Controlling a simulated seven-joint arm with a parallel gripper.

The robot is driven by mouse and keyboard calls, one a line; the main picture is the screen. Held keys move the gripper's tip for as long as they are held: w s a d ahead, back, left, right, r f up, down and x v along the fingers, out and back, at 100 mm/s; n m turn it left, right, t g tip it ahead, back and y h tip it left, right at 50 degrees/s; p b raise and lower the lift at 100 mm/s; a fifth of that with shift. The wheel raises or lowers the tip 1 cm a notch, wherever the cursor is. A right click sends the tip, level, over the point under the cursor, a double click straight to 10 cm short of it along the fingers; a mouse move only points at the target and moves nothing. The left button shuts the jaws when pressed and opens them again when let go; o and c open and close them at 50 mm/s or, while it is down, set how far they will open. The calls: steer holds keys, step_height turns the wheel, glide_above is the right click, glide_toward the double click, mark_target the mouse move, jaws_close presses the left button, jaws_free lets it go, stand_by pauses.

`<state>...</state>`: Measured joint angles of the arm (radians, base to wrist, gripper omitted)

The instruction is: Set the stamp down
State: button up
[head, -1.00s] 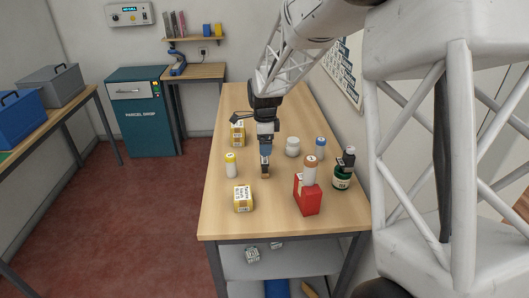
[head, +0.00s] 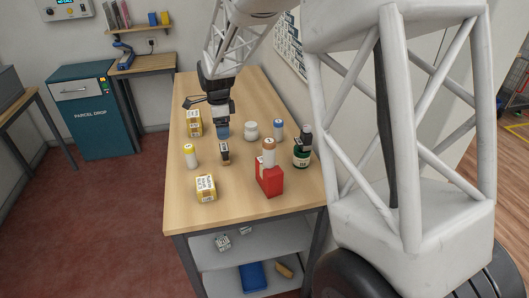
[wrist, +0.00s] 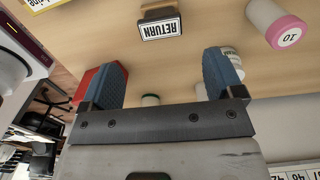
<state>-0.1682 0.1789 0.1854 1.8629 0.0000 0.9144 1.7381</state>
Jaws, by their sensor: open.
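The stamp (head: 225,152) is a small dark block with a white label, standing on the wooden counter (head: 235,205). In the wrist view the stamp (wrist: 161,26) shows its RETURN label upside down, beyond the fingertips. My gripper (head: 222,136) is just above and behind the stamp in the head view. In the wrist view my gripper (wrist: 163,68) has its two blue fingers wide apart with nothing between them. The stamp appears clear of both fingers.
A white jar (head: 251,131), blue-capped bottle (head: 278,130), red box (head: 270,182) and green bottle (head: 302,153) stand right. The counter's front strip is bare.

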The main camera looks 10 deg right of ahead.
steer(key=shift+s+r, duration=0.1)
steer(key=s+d+r+n, duration=0.3)
steer(key=s+r, duration=0.1)
steer(key=s, duration=0.3)
steer(key=s+d+r+n+t, duration=0.1)
steer(key=s+d+r+n, duration=0.2)
steer(key=s, duration=0.4)
steer(key=s+d+r+n, duration=0.2)
steer(key=s+r+n, duration=0.15)
steer(key=s, duration=0.35)
steer(key=s+d+n, duration=0.2)
steer(key=s+n, duration=0.2)
steer(key=s, duration=0.7)
steer(key=s+d+n+t, duration=0.1)
steer(key=s+d+n, duration=0.2)
steer(key=s, duration=0.9)
steer(key=shift+s+f+n+t, duration=0.15)
steer(key=shift+n+t, duration=0.15)
steer(key=shift+n, duration=0.35)
